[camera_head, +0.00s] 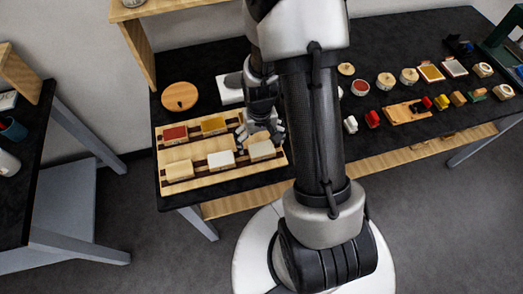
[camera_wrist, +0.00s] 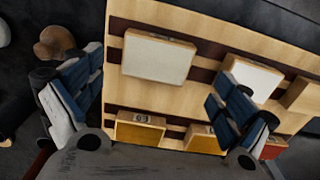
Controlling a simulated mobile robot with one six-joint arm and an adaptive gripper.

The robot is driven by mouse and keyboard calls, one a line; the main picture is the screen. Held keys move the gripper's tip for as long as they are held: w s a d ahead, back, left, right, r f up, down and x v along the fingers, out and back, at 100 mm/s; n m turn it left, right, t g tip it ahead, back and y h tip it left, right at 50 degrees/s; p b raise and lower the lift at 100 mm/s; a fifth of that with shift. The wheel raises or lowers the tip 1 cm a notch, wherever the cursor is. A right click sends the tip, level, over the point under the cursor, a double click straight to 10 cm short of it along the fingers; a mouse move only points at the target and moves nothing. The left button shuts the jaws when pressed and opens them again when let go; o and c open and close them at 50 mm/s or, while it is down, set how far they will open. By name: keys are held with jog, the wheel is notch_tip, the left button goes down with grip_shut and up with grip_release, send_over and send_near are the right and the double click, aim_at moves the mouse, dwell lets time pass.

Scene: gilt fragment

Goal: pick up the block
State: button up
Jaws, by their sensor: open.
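Several blocks with coloured tops sit in two rows on a wooden tray (camera_head: 200,184) with dark strips. In the head view the front row has a cream-topped block (camera_head: 261,150), a white-topped block (camera_head: 221,160) and a pale block (camera_head: 179,170). Behind are a red block (camera_head: 174,134) and a yellow block (camera_head: 214,124). The pictures do not single out one block. My gripper (camera_head: 261,132) is open and empty above the tray's right end.
A round wooden lid (camera_head: 180,96) and a white item (camera_head: 229,89) lie behind the tray. Small tins, coloured pieces and a wooden board (camera_head: 407,112) cover the dark table to the right of my arm. A second table stands at far left.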

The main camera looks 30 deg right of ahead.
aim_at(261, 149)
jog(key=f, duration=0.2)
jog(key=f+b, duration=0.1)
jog(key=f, duration=0.1)
jog(key=shift+s+d, duration=0.1)
jog(key=shift+d, duration=0.1)
jog(key=shift+c, duration=0.2)
jog(key=c, duration=1.1)
